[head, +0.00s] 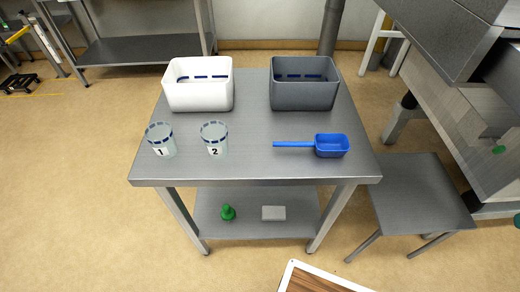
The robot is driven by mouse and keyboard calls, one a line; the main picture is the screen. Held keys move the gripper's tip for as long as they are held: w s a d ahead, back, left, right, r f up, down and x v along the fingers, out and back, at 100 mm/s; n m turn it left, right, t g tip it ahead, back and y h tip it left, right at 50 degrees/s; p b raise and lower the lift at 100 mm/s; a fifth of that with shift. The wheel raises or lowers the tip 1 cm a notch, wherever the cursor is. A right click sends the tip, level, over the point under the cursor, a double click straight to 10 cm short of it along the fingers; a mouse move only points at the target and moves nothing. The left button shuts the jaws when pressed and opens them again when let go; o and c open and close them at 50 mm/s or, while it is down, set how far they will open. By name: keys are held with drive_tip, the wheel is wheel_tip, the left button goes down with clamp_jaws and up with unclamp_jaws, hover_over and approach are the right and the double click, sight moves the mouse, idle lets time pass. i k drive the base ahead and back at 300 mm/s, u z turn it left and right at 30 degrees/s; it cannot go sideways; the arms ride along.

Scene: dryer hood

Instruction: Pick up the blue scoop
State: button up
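The blue scoop (331,146) lies on the grey metal table (250,160), near its front right. Its box-shaped bowl is at the right and its thin handle points left. The scoop lies in front of the grey bin and touches no other object. My gripper is not in view.
A white bin (200,96) and a grey bin (304,97) stand at the back of the table. Clear cups marked 1 (160,140) and 2 (214,139) stand front left. A lower metal side table (420,190) and large machine (470,120) are at the right.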

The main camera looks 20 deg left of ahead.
sight(325, 145)
drive_tip(key=z, duration=0.2)
drive_tip(key=k, duration=0.15)
drive_tip(key=z, duration=0.55)
drive_tip(key=i, duration=0.2)
drive_tip(key=u, duration=1.5)
